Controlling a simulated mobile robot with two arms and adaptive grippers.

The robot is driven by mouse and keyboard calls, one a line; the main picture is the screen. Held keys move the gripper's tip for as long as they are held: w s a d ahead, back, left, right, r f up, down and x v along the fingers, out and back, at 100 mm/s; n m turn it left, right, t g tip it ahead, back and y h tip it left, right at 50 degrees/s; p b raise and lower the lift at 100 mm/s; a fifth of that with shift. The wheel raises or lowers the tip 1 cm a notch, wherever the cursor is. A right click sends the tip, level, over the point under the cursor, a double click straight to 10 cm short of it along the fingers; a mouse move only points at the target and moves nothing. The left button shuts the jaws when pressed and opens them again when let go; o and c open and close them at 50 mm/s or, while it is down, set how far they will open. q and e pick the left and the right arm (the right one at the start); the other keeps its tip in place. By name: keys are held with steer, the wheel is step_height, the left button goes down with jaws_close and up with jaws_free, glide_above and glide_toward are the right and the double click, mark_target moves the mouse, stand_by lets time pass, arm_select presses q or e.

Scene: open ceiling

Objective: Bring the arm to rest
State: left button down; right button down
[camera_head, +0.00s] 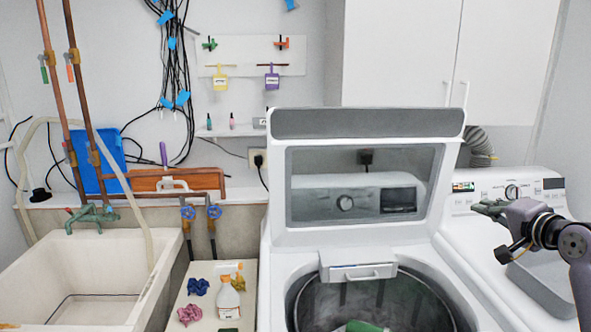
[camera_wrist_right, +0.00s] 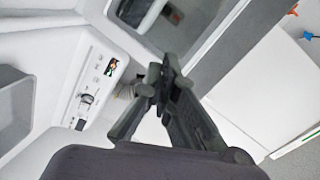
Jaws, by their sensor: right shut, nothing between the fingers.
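My right gripper (camera_head: 490,208) comes in from the right edge in the head view. It is in the air in front of the control panel of the right-hand machine and holds nothing. In the right wrist view its fingers (camera_wrist_right: 160,75) are shut together, with nothing between them. My left gripper is in neither view.
The washer (camera_head: 275,240) stands in the middle with its lid (camera_head: 365,122) raised and a green item (camera_head: 362,326) in its drum. The second machine (camera_head: 470,235) stands on the right, below white cabinets (camera_head: 400,55). A sink (camera_head: 150,285) is on the left, beside a spray bottle (camera_head: 228,300).

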steer(key=s+a+f+n+g, duration=0.2)
steer(key=s+a+f, duration=0.2)
steer(key=f, duration=0.5)
steer(key=s+a+f+n+g, duration=0.2)
steer(key=s+a+f+n, duration=0.15)
steer(key=f, duration=0.45)
steer(key=s+a+f+n+g, duration=0.2)
steer(key=s+a+f, duration=0.25)
steer(key=f, duration=0.45)
steer(key=s+a+f+n+g+h, duration=0.1)
steer(key=s+a+f+n+g, duration=0.2)
steer(key=s, duration=0.6)
steer(key=s+a+f+n+g, duration=0.1)
steer(key=s+a+f+n, duration=0.15)
steer(key=s+f, duration=0.45)
steer(key=s+a+f+n+g+h, duration=0.15)
steer(key=s+a, duration=0.25)
steer(key=s, duration=0.8)
step_height(320, 180, down, 28)
steer(key=s+r+g, duration=0.1)
steer(key=s+g, duration=0.1)
steer(key=s+d+f, duration=0.3)
steer(key=s+f, duration=1.2)
steer(key=s, duration=0.1)
steer(key=shift+s+d+f+g+y, duration=0.2)
steer(key=shift+s+f+g+y, duration=0.05)
steer(key=shift+f+g+y, duration=0.15)
